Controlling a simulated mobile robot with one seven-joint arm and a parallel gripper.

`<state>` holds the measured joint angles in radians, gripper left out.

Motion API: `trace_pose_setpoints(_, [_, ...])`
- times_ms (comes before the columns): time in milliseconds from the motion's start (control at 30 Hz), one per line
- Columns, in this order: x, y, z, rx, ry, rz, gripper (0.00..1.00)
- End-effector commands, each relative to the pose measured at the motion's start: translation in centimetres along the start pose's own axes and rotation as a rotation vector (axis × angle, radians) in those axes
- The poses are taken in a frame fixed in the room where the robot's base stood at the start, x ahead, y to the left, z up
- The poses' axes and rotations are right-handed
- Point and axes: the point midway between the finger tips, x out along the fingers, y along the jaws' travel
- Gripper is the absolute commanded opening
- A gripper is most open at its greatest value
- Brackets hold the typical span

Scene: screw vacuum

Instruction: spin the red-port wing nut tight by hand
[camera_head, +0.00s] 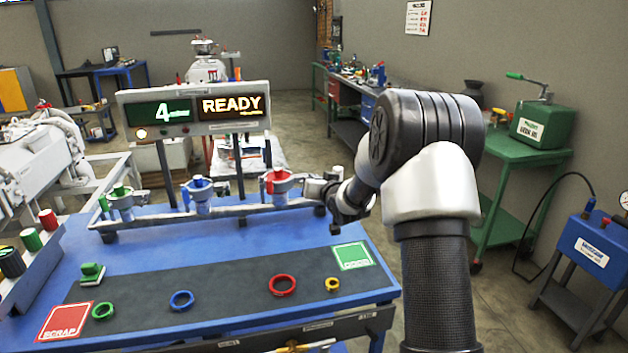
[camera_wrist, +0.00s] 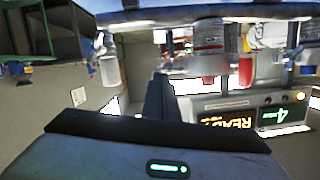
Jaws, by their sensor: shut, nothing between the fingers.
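The red port (camera_head: 281,188) stands at the right end of the grey rail on the blue bench, with red parts at its top and left side. The wing nut cannot be made out clearly at this size. My gripper (camera_wrist: 158,84) is shut and empty, its dark fingers together in the wrist view. In the head view it is just right of the red port, partly hidden by my wrist. A red piece (camera_wrist: 208,80) shows right of the fingers in the wrist view, where the scene appears upside down. I cannot tell whether the fingers touch the port.
The blue port (camera_head: 200,193) and green port (camera_head: 122,200) stand left along the rail. A display (camera_head: 197,107) reading READY stands behind. Red (camera_head: 282,285), blue (camera_head: 181,300), green (camera_head: 103,310) and yellow (camera_head: 332,284) rings lie on the dark mat in front.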

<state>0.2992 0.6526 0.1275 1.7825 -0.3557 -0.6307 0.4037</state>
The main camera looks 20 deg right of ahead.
Motion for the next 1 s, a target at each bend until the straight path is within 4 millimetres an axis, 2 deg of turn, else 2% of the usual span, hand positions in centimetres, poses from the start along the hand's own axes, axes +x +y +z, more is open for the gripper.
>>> trace_pose_setpoints(333, [0.1,1.0,0.5,0.312,-0.001,-0.073,0.0])
trace_pose_setpoints(1000, [0.5,1.7,2.2,0.93,0.0,-0.229,0.0])
